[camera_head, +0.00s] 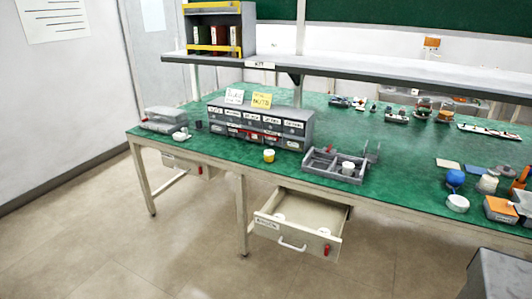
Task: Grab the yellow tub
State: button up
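A small yellow tub (269,155) with a pale top stands upright on the green workbench top (220,167) in the head view. It is near the bench's front edge, just in front of the grey drawer cabinet (262,125). Nothing covers it from this view. My gripper does not show in this frame.
A grey divided tray (318,169) with a white cup (348,168) is right of the tub. An open drawer (301,222) juts out below the bench edge. A shelf (355,69) spans above the bench. Floor in front is clear at left.

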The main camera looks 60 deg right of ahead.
aim_at(268, 154)
jog(key=z, duration=0.55)
jog(key=i, duration=1.35)
